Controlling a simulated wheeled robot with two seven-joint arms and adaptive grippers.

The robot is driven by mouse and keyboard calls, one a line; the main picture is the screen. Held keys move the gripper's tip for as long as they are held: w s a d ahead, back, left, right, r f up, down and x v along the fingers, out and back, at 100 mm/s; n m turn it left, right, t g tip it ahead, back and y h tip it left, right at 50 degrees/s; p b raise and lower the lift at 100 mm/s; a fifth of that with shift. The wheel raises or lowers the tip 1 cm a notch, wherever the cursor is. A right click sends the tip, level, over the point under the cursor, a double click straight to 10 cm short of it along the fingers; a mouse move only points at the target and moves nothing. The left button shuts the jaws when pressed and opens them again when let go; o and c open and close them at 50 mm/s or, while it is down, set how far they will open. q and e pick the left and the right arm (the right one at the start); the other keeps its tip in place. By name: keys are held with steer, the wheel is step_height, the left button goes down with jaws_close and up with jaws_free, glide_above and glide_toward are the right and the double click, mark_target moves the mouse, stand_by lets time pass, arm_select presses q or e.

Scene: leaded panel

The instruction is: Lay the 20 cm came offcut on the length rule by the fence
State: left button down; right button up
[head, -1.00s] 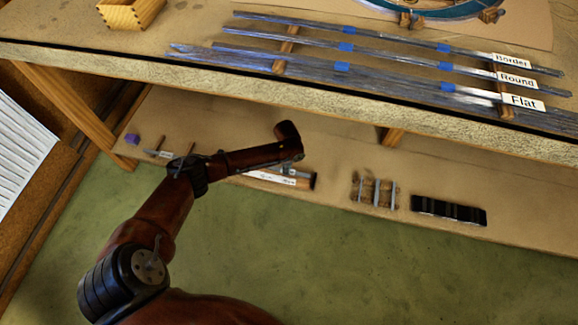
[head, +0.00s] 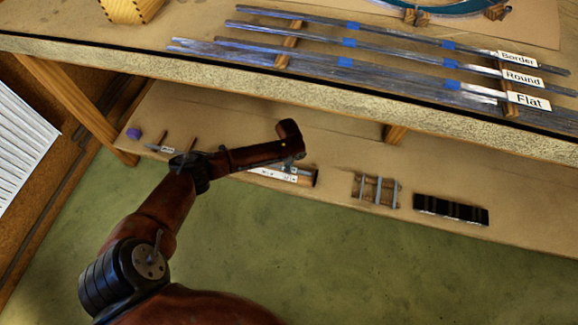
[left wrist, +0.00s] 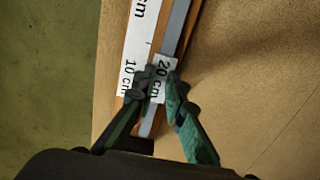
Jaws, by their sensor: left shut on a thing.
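The came offcut (left wrist: 178,27) is a straight grey strip with a white "20 cm" tag, seen in the left wrist view. It runs lengthwise along the white length rule (left wrist: 140,42), which shows a "10 cm" mark. A brown wooden strip, apparently the fence (left wrist: 192,32), runs along its right side. My left gripper (left wrist: 154,92) is shut on the offcut near its tagged end. I cannot tell whether the offcut touches the rule's base. In the head view my left gripper (head: 291,166) is over the rule (head: 272,174), and my arm hides part of it. My right gripper is not in view.
On the lower shelf, a rack of short grey pieces (head: 376,190) and a black slotted block (head: 451,210) stand to the right. A purple object (head: 134,134) is at the left. The bench above (head: 120,45) overhangs, with long cames labelled Border, Round and Flat.

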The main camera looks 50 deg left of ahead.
arm_select(q)
steer(key=c, duration=1.9)
jaws_free()
step_height(320, 180, up, 12)
